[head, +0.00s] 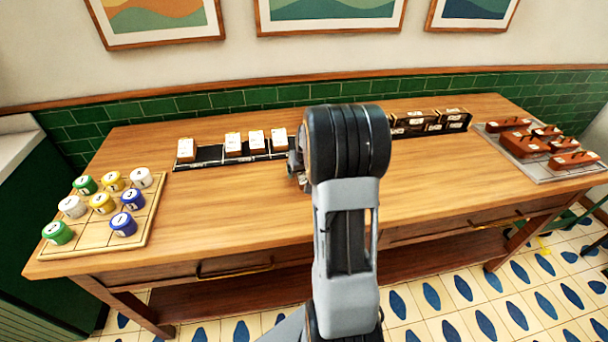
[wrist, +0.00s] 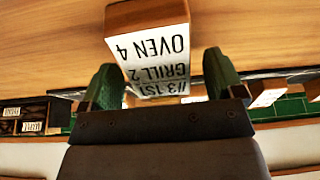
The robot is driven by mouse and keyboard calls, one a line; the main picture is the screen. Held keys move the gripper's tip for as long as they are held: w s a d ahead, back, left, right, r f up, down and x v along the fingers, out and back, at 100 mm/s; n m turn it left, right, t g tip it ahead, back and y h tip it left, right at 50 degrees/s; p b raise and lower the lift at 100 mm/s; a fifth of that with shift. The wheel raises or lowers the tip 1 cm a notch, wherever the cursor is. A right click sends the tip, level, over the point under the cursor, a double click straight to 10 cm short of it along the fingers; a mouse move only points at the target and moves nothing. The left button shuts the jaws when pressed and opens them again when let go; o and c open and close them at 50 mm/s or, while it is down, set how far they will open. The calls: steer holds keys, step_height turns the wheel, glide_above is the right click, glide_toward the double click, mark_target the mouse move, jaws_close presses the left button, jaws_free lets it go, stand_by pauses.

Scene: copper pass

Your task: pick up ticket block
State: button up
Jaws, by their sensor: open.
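A ticket block (wrist: 147,52), wooden with a white face printed "1ST", "GRILL 2" and "OVEN 4", is close in front of my gripper (wrist: 162,80) in the wrist view. The printing appears upside down. My gripper's green fingers are apart, one on each side of the block's near end; I cannot tell whether either touches it. In the head view my arm hides most of the gripper and this block. More white-faced ticket blocks (head: 233,143) stand in a dark rail (head: 210,158) left of my arm.
A wooden board (head: 140,232) with several coloured, numbered cylinders lies at the table's left. A dark labelled rack (head: 430,123) stands at the back right. A grey tray (head: 535,172) with reddish-brown handled blocks is at the far right. The table (head: 225,205) is clear in front.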

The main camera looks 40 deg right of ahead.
steer(key=shift+f, duration=0.2)
steer(key=shift+c, duration=0.4)
steer(key=c, duration=1)
steer(key=shift+r, duration=0.1)
